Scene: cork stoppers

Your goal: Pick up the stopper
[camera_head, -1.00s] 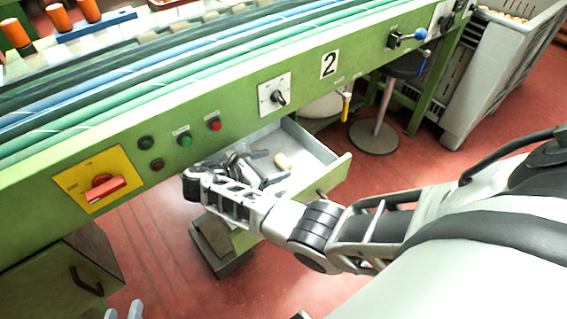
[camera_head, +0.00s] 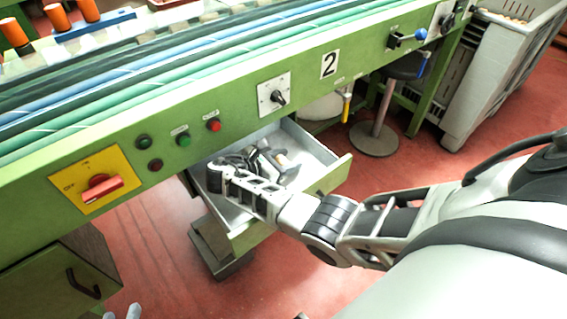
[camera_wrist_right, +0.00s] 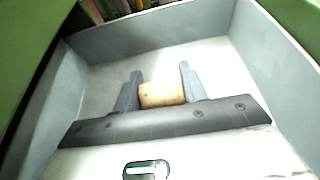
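The tan cork stopper (camera_head: 281,160) is in the open drawer (camera_head: 318,146) under the green bench. My right gripper (camera_head: 275,160) reaches down into the drawer, its fingers spread to either side of the stopper. In the right wrist view the stopper (camera_wrist_right: 161,94) sits between the two grey fingers of the right gripper (camera_wrist_right: 160,75). Whether the fingers touch it is hard to tell. My left gripper (camera_head: 123,313) shows only its two fingertips, apart and empty, at the bottom edge of the head view.
The drawer walls (camera_wrist_right: 152,36) stand close around my right gripper. The green bench front (camera_head: 235,95) carries buttons and a red switch (camera_head: 102,187) above the drawer. A stool (camera_head: 373,138) and a grey crate (camera_head: 487,85) stand to the right.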

